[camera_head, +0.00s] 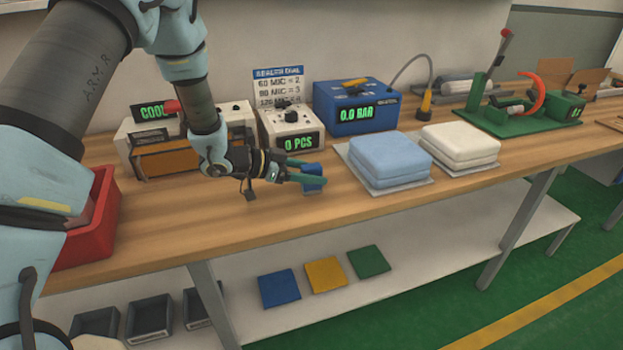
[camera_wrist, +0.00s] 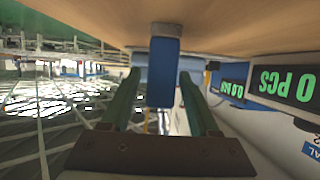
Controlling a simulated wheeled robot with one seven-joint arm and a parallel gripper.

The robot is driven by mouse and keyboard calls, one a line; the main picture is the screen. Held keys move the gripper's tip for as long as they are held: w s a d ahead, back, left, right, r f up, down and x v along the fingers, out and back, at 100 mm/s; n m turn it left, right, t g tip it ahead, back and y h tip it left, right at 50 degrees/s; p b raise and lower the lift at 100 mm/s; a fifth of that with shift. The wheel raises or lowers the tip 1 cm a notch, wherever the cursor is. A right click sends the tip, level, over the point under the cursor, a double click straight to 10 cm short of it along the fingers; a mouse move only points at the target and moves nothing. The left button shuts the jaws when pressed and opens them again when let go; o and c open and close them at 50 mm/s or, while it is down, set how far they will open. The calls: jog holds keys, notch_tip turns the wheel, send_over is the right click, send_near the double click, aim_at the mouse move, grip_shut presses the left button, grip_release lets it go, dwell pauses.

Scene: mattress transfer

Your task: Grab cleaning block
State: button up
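The cleaning block appears to be the small blue block (camera_head: 312,171) on the wooden table, in front of the counter box. In the wrist view the blue block (camera_wrist: 163,72) stands between the two green fingers. My gripper (camera_head: 320,178) reaches low over the table from the left, with its fingers on either side of the block. The wrist view shows my gripper (camera_wrist: 160,78) open, with narrow gaps between the fingers and the block. Contact with the block is not clear. The near finger hides part of the block in the head view.
A light blue mattress stack (camera_head: 388,160) and a white one (camera_head: 459,147) lie right of the gripper. The counter box (camera_head: 291,128) and blue pressure box (camera_head: 356,108) stand behind. A red bin (camera_head: 92,222) is at left. The table front is clear.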

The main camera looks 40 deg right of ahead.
grip_shut()
jog(key=shift+r, duration=0.1)
dwell(0.5)
